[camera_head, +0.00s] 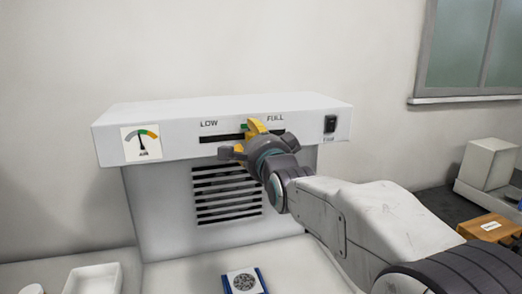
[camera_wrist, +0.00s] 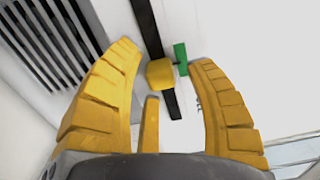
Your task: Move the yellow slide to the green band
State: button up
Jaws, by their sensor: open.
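In the wrist view the yellow slide (camera_wrist: 160,73) sits on the dark slot between my gripper's yellow fingers. The green band (camera_wrist: 181,59) is beside the slot. The slide is alongside it, with its middle slightly towards the lower side of the picture. My gripper (camera_wrist: 164,56) is open; gaps show between the slide and both fingers. In the head view my gripper (camera_head: 243,140) is at the front panel and hides the slide and part of the slot (camera_head: 213,137). The green band (camera_head: 243,127) shows just above the slot, left of a yellow finger.
The white cabinet (camera_head: 155,118) has LOW and FULL labels, a dial (camera_head: 142,143) at left and a black switch (camera_head: 330,124) at right. A vent grille is below the slot. A white tray (camera_head: 92,285) and a blue-edged holder (camera_head: 226,284) are in front.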

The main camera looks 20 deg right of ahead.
jog(key=s, duration=1.1)
dwell(0.4)
jog(key=s+f+n+g, duration=0.3)
jog(key=f+n+g, duration=0.1)
jog(key=f+n, duration=0.4)
jog(key=s+f+n+g, duration=0.4)
jog(key=f+n+g, duration=0.1)
jog(key=f, duration=0.5)
jog(key=s+f+n+g, duration=0.2)
jog(key=s+f, duration=0.2)
jog(key=s, duration=0.4)
jog(key=s+f+n+g, duration=0.3)
jog(key=s+f, duration=0.2)
jog(key=s, duration=0.3)
jog(key=shift+s, duration=0.4)
